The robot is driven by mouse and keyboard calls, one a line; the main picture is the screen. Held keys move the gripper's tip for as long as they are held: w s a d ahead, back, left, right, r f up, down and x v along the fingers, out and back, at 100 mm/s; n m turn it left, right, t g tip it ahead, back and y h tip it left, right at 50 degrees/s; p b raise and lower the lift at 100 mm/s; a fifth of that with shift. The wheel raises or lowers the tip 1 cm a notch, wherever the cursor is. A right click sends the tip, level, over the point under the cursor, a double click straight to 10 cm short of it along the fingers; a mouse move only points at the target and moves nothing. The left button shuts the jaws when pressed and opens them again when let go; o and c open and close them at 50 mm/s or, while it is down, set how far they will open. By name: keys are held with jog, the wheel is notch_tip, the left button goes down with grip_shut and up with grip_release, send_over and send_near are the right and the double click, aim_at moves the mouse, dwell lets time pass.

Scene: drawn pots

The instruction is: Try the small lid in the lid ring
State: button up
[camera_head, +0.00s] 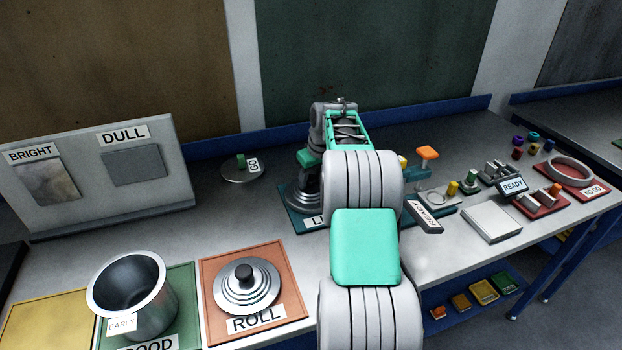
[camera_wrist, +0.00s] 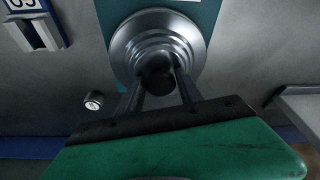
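A dark grey stepped metal lid (camera_head: 300,203) sits on a teal mat (camera_head: 292,219) whose label is partly hidden by my arm. In the wrist view the lid (camera_wrist: 125,50) lies below my gripper, with its black knob (camera_wrist: 155,86) between the fingers. My gripper (camera_wrist: 159,82) has a finger on each side of the knob; I cannot tell whether they press on it. In the head view my arm hides the fingers. A large grey ring (camera_head: 555,171) lies on a red board tagged NO GO, far right. A flat round grey piece (camera_head: 232,178) with a green post is tagged GO.
Another stepped lid (camera_head: 262,295) with a dark knob sits on the ROLL mat (camera_head: 214,262). An open metal pot (camera_head: 150,312) tagged EARLY stands front left. A BRIGHT/DULL panel (camera_head: 95,185) stands behind it. Small fixtures and a light block (camera_head: 492,221) crowd the right side.

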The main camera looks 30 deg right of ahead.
aim_at(316, 190)
jog(key=o, duration=0.3)
jog(key=shift+f, duration=0.1)
jog(key=shift+o, duration=0.2)
jog(key=v, duration=0.8)
jog(key=shift+b, duration=0.4)
